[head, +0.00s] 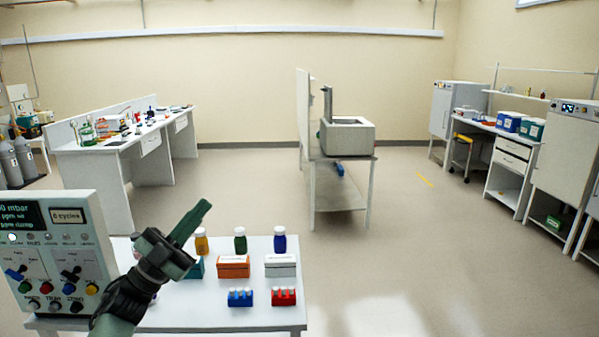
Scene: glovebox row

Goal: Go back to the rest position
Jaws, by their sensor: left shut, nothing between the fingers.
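My left gripper (190,222) is in the lower left of the head view, raised in front of a white table (205,318). Its dark green fingers are together, with nothing held between them, and point up and to the right. The arm hides part of the table and of the things on its left side. My right gripper is not in the head view.
On the table are a control panel (62,250), an orange box (233,266), a white box (280,266), capped bottles and blue and red racks (284,296). A bench with a grey unit (347,138) stands beyond. Floor (420,240) at right is clear.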

